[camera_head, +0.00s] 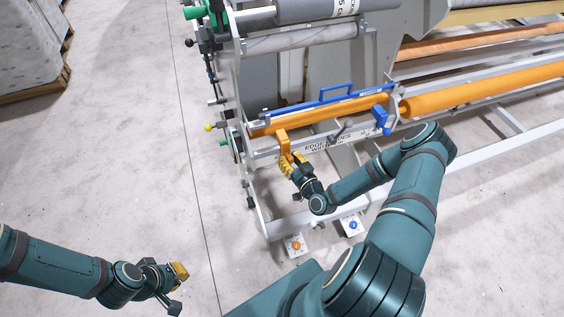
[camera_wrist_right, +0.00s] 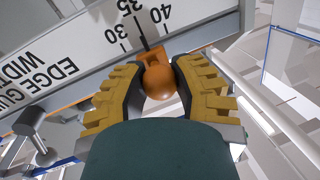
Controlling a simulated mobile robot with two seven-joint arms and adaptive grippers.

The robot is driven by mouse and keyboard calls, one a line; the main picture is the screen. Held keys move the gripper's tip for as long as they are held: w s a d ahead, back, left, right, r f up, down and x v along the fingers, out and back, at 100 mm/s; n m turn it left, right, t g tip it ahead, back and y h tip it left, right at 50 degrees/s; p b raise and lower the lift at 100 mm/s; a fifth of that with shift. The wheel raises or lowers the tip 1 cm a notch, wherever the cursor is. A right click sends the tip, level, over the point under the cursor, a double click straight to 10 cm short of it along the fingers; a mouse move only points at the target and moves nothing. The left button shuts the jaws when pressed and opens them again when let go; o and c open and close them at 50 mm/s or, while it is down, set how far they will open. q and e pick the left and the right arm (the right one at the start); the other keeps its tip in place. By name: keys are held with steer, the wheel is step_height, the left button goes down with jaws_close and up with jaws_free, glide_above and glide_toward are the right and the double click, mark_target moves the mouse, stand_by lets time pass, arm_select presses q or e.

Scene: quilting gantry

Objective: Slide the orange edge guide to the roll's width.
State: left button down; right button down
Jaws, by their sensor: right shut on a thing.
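The orange edge guide (camera_head: 283,138) sits on the white scale bar (camera_head: 318,143) at the front of the gantry, toward its left end. In the right wrist view its round orange knob (camera_wrist_right: 161,82) lies between the yellow fingers of my right gripper (camera_wrist_right: 160,85), which is shut on it. My right gripper also shows in the head view (camera_head: 289,162). My left gripper (camera_head: 178,285) hangs over bare floor, far from the guide; its fingers are too small to judge.
A blue edge guide (camera_head: 380,119) stands at the right end of the scale bar. A clamp handle (camera_head: 340,131) sits between the guides. An orange roller (camera_head: 330,109) and a blue handle bar (camera_head: 335,92) lie behind. Two button pedestals (camera_head: 295,246) stand on the floor below.

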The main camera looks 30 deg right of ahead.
steer(key=c, duration=0.6)
jaws_free()
steer(key=shift+c, duration=0.2)
steer(key=s, duration=1.2)
steer(key=shift+a, duration=0.3)
